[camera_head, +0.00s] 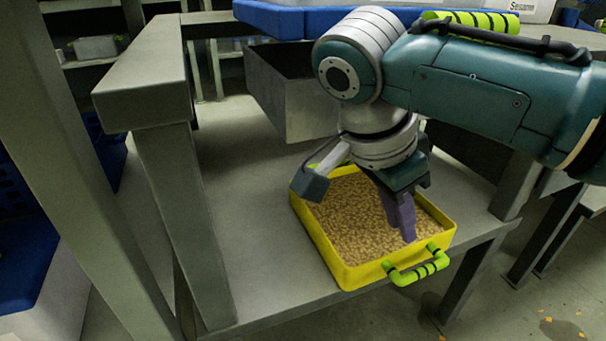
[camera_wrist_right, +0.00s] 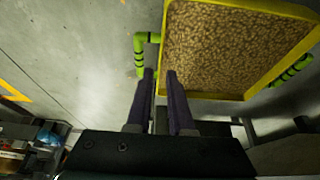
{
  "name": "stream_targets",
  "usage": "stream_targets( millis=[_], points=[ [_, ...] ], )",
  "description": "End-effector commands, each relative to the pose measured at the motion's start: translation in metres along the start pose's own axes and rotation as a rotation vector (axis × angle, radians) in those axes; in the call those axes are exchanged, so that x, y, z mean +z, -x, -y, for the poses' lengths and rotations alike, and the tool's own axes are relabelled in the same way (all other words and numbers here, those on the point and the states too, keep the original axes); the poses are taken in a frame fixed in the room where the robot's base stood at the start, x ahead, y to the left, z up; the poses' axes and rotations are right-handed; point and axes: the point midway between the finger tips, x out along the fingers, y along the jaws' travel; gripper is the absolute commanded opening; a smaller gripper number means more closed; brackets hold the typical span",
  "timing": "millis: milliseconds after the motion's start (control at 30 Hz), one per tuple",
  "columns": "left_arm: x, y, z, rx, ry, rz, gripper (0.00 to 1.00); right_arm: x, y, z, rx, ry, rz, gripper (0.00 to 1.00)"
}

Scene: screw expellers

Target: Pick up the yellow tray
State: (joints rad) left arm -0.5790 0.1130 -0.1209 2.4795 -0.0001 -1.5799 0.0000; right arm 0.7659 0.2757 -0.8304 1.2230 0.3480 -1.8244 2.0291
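The yellow tray (camera_head: 350,277) is filled with tan grains and sits on a grey metal shelf. It has a green handle with black bands (camera_head: 418,268) on its near side. In the right wrist view the tray (camera_wrist_right: 243,97) fills the upper right, with a green handle (camera_wrist_right: 141,52) at its left edge and another at its right. My right gripper (camera_head: 408,238) points down over the near part of the tray, close to the near handle. My left gripper is not in view.
A grey metal box or chute (camera_head: 290,95) hangs above the back of the shelf. Grey posts and beams (camera_head: 150,90) stand left of the tray. The shelf left of the tray (camera_head: 245,230) is bare. Scattered orange bits lie on the floor at right.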

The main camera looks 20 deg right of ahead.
Motion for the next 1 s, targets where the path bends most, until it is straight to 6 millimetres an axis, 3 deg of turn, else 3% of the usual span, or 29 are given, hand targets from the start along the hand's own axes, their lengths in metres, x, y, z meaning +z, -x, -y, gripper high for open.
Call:
stream_targets(
  millis=[100,367,633,933,1000],
  points=[
    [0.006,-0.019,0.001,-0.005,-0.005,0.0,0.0,0.002,-0.026,0.0,0.001,0.001,-0.001,0.2],
    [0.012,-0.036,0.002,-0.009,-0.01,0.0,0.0,0.003,-0.046,0.001,-0.001,0.003,0.001,0.2],
    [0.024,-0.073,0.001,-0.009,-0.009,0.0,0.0,0.007,-0.085,0.001,-0.002,0.002,-0.001,0.2],
    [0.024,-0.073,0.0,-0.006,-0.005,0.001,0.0,0.005,-0.086,0.001,-0.002,0.004,0.002,0.2],
    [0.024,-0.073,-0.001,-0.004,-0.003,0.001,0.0,0.005,-0.086,0.001,-0.002,0.004,0.002,0.12]
  ],
)
